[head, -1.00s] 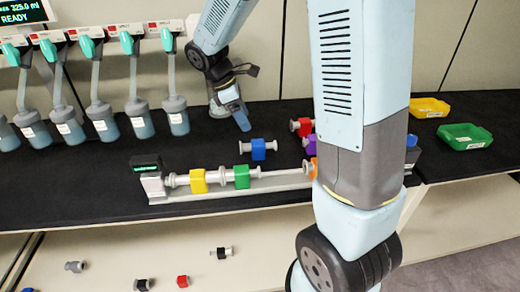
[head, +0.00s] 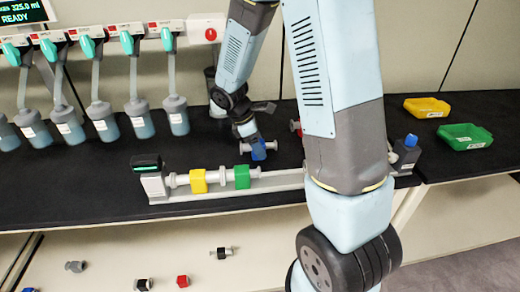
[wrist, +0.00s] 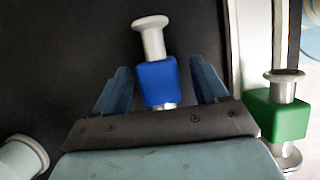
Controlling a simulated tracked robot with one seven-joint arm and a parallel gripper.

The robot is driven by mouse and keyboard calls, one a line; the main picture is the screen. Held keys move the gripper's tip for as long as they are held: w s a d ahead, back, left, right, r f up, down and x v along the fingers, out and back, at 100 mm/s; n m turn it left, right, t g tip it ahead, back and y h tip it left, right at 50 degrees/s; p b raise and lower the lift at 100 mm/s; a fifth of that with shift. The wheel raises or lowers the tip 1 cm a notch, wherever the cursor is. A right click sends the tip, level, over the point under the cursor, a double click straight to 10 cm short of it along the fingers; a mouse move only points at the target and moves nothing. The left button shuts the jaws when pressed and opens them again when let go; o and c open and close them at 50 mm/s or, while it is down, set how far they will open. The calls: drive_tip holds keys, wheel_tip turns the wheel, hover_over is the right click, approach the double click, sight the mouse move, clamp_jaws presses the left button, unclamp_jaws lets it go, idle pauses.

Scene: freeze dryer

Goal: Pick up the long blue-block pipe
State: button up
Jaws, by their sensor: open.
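The blue-block pipe (wrist: 157,82) is a metal pipe with flanged ends and a blue block around its middle. It lies on the black bench top behind the rail. My gripper (wrist: 158,88) is open in the wrist view, with one blue finger on each side of the blue block and small gaps visible. The pipe's near end is partly hidden by the gripper body. In the head view my gripper (head: 256,150) is down at the pipe and covers part of it.
The rail (head: 225,196) in front carries a yellow-block pipe (head: 198,181) and a green-block pipe (head: 242,176), which also shows close right in the wrist view (wrist: 284,117). Flasks (head: 141,119) hang at left. Yellow (head: 427,107) and green (head: 465,136) trays stand at right.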

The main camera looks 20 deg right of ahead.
drive_tip(key=shift+d+f, duration=0.25)
drive_tip(key=shift+f, duration=0.25)
drive_tip(key=shift+c, duration=0.3)
drive_tip(key=c, duration=1.2)
